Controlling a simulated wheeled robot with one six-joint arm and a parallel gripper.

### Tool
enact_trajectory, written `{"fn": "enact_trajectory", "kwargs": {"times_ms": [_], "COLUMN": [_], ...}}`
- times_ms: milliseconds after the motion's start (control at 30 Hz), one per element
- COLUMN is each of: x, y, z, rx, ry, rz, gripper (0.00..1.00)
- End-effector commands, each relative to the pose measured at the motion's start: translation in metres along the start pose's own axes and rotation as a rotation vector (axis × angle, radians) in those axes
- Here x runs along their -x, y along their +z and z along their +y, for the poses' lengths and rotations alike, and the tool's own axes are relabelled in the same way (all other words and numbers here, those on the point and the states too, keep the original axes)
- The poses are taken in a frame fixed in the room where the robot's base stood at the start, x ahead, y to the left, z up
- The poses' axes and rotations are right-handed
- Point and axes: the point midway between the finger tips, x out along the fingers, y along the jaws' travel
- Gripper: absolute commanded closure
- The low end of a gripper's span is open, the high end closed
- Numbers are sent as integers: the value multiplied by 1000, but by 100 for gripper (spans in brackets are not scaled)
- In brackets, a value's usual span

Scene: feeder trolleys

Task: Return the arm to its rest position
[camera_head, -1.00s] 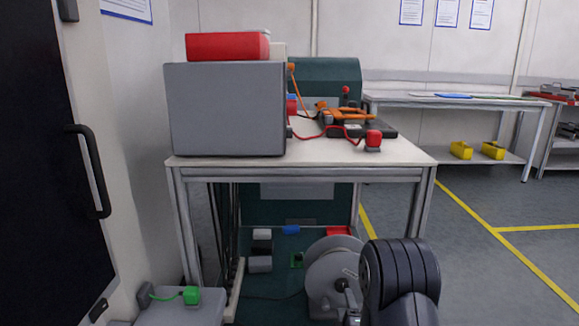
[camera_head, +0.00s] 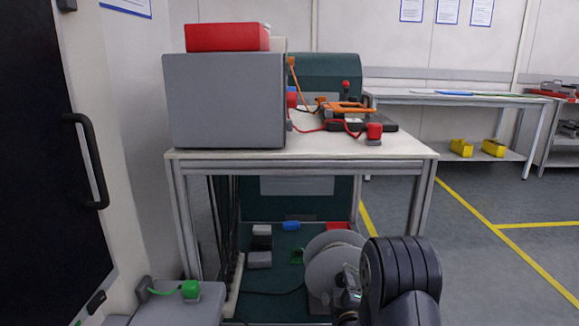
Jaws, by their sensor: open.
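A dark, ribbed joint of my arm (camera_head: 400,275) stands at the bottom, right of centre, in the head view. A small grey metallic part that looks like my gripper (camera_head: 347,300) shows just left of it, low in the picture. Its fingers cannot be made out clearly, and the arm joint and picture edge hide much of that end. I see nothing held in it. The arm end appears in front of the grey reel under the table, apart from the tabletop.
A grey reel (camera_head: 325,262) stands below. A grey case (camera_head: 190,308) with a green plug is lower left, near a black door (camera_head: 45,150). Floor at right is clear.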

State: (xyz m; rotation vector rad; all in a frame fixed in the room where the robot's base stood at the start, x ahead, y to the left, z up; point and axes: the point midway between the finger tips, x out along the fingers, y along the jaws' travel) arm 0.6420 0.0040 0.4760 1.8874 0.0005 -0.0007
Motion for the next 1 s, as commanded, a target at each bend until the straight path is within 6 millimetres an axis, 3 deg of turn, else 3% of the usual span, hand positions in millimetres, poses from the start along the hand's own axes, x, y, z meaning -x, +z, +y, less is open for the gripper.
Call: {"fn": "enact_trajectory", "kwargs": {"times_ms": [1000], "x": [0], "y": [1], "z": [3], "rx": [-830], "ry": [1], "rz": [0], "gripper": [41]}}
